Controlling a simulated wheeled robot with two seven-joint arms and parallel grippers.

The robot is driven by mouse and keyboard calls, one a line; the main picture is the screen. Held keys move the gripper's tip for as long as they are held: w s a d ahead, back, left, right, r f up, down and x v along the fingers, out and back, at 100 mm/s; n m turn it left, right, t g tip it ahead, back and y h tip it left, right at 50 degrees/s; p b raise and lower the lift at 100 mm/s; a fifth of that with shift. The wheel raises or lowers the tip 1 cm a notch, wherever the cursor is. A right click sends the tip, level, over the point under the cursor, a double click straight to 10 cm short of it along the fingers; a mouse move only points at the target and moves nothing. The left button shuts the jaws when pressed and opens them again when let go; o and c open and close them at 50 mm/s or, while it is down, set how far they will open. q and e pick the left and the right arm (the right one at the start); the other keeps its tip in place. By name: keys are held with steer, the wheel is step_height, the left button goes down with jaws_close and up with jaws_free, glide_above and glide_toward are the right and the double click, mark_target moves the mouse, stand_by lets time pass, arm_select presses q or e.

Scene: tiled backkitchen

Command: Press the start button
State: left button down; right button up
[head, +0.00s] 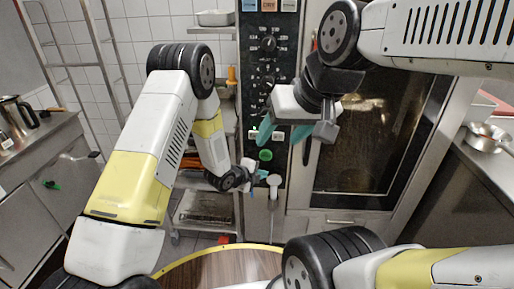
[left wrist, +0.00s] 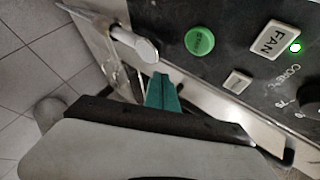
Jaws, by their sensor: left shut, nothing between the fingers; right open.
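The round green start button (head: 265,155) is on the dark control panel of the oven, below two small white switches. In the left wrist view the green button (left wrist: 199,41) carries small lettering that I cannot read clearly. My left gripper (head: 261,174) is shut and empty, just below the button in the head view. In the left wrist view its teal fingertips (left wrist: 163,93) are below and left of the button, apart from it in the picture. My right gripper (head: 300,122) is open and empty, in front of the panel and oven door, above the button.
A white-ended handle (head: 273,181) sits below the button, close to my left fingertips. A FAN switch (left wrist: 275,40) with a lit green lamp is right of the button. The glass oven door (head: 375,140) is on the right. A steel rack (head: 205,212) stands left of the panel.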

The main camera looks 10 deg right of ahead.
arm_select(q)
glide_toward(269, 159)
steer(key=shift+s+f+x, duration=0.1)
steer(key=shift+s+x, duration=0.05)
steer(key=shift+x, duration=0.65)
steer(key=shift+s+f+x, duration=0.1)
steer(key=shift+f+x, duration=0.05)
steer(key=shift+x, duration=0.65)
steer(key=shift+s+f+x, duration=0.1)
steer(key=shift+s+x, duration=0.05)
steer(key=shift+x, duration=0.65)
steer(key=shift+w, duration=0.1)
steer(key=shift+w+d, duration=0.15)
steer(key=shift+w, duration=0.15)
steer(key=shift+w+d, duration=0.1)
steer(key=shift+w, duration=0.3)
stand_by(0.8)
steer(key=shift+s, duration=0.15)
steer(key=shift+s+a, duration=0.25)
steer(key=shift+s, duration=0.4)
steer(key=shift+s+a, duration=0.2)
steer(key=shift+s, duration=0.6)
steer(key=shift+s+a, duration=0.25)
steer(key=shift+s, duration=0.55)
steer(key=shift+s+a, duration=0.2)
steer(key=shift+s, duration=0.6)
